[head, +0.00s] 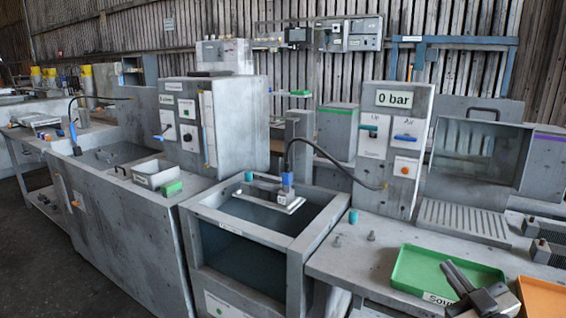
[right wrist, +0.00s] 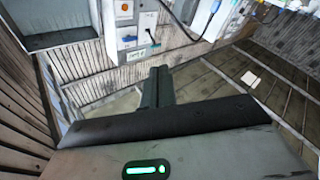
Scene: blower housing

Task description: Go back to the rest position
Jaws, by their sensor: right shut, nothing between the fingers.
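My right gripper (head: 455,275) is at the lower right of the head view, over the front of the green tray (head: 425,268). Its dark fingers are together and empty. In the right wrist view the shut fingers (right wrist: 158,82) point away from the camera, with nothing between them. My left gripper does not show in either view. The tray's label is partly hidden by my right gripper.
An open grey tank (head: 215,212) stands in the middle, with a blue-topped fixture (head: 287,182) on a black hose. The "0 bar" panel (head: 397,145) stands behind the bench. An orange tray (head: 543,296) and dark finned parts (head: 545,229) are at right.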

